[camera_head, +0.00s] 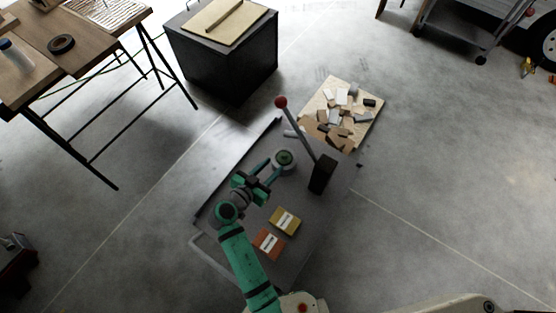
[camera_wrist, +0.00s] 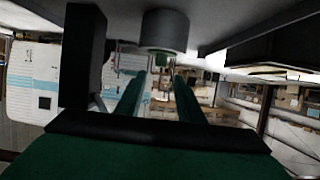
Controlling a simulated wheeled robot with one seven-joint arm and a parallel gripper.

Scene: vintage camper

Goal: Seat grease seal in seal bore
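A pale round hub (camera_head: 285,168) stands on the grey cart top, with a dark green round face in its middle. I cannot tell whether that face is the grease seal or the bore. In the wrist view, which looks upside down, a grey cylinder (camera_wrist: 165,30), likely the same hub, shows just beyond the fingertips. My gripper (camera_head: 271,170) reaches towards the hub from the lower left. In the wrist view my gripper's (camera_wrist: 160,78) two green fingers are apart with a clear gap between them. Nothing is visibly held. No separate loose seal can be made out.
A lever with a red knob (camera_head: 281,102) rises from a black block (camera_head: 322,174) right of the hub. A yellow box (camera_head: 285,221) and an orange box (camera_head: 268,243) lie nearer on the cart (camera_head: 217,222). A board of loose blocks (camera_head: 368,131) lies behind.

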